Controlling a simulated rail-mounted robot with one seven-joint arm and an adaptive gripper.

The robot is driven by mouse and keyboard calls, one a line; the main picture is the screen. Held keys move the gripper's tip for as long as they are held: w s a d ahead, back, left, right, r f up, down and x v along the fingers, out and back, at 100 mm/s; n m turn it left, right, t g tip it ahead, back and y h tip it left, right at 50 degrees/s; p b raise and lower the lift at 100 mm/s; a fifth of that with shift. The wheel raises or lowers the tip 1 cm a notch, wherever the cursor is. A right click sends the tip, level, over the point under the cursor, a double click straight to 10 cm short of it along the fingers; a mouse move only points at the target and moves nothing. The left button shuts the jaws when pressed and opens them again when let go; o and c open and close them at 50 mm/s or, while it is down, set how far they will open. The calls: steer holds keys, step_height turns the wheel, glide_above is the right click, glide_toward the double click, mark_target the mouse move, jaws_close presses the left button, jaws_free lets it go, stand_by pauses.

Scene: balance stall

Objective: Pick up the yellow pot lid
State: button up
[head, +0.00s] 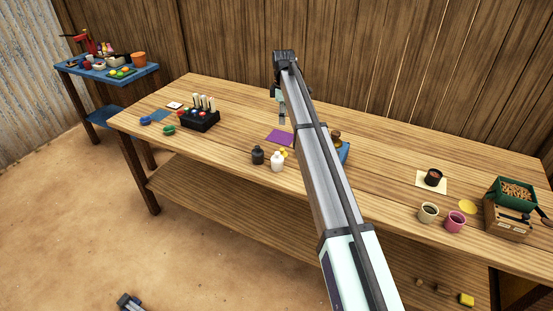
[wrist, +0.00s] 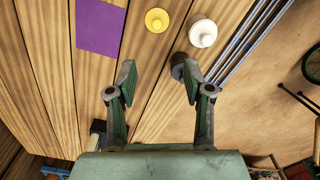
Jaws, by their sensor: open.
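A small round yellow piece with a raised centre, which looks like the yellow pot lid (wrist: 157,20), lies on the wooden table at the top of the wrist view. In the head view it shows as a small yellow shape (head: 283,152) beside the white bottle. My gripper (wrist: 160,76) is open and empty above the table, with the yellow piece beyond its fingertips. In the head view my gripper (head: 282,118) hangs over the table's back half. A flat yellow disc (head: 467,206) lies farther right, by the mugs; I cannot tell what it is.
A white bottle (wrist: 203,32) stands close to the yellow piece; a dark bottle (wrist: 179,65) is partly behind my right finger. A purple sheet (wrist: 98,27) lies to the left. The table's front edge (wrist: 237,50) is near the bottles. A blue item (head: 343,152) is partly hidden by my arm.

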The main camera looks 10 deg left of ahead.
steer(key=p, duration=0.3)
glide_above(282, 149)
step_height(282, 149, down, 12)
steer(key=shift+s+r, duration=0.1)
steer(key=shift+f+p, duration=1.4)
steer(key=shift+f, duration=1.25)
jaws_close()
